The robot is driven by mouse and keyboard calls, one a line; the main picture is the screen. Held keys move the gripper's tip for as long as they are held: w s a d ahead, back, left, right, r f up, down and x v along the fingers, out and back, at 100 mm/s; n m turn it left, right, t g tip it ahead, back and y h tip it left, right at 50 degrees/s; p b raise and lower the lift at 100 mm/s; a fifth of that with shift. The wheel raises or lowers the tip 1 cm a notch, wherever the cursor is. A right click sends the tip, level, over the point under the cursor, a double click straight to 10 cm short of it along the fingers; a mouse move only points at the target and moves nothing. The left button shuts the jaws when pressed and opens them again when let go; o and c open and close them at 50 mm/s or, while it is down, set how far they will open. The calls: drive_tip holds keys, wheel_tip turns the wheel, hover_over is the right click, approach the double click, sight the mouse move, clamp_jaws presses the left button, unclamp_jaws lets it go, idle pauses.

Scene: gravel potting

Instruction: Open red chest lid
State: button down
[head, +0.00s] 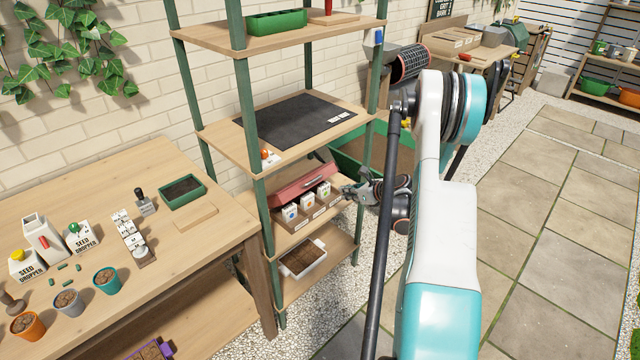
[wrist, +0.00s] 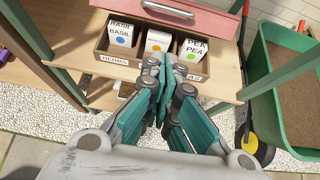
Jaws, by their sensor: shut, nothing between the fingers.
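The chest is a wooden box (wrist: 195,72) with a red lid (head: 303,182) on a lower shelf of the green-posted rack. The lid is raised and slants above the open front, and its edge with a handle (wrist: 167,9) shows in the wrist view. Seed packets marked basil (wrist: 121,33) and pea (wrist: 193,49), with another between them, stand in its compartments. My gripper (wrist: 168,62) is shut and empty; in the wrist view its fingertips overlap the box's front near the middle. In the head view my gripper (head: 347,190) is at the chest's right side. I cannot tell whether it touches.
A green trough of soil (wrist: 295,95) stands to the right of the rack. A white tray (head: 303,259) sits on the shelf below. A shelf with a black mat (head: 293,120) lies above the chest. A potting bench (head: 215,235) stands at left.

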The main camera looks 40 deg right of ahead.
drive_tip(key=b, duration=0.5)
approach(304, 183)
drive_tip(key=d+f, duration=0.1)
drive_tip(key=f, duration=0.1)
drive_tip(key=w+d+f, duration=0.1)
drive_tip(key=f, duration=0.1)
drive_tip(key=shift+w+d, duration=0.15)
drive_tip(key=w+r+g+p, duration=0.2)
drive_tip(key=g+p, duration=0.1)
drive_tip(key=shift+s, duration=0.15)
idle(0.4)
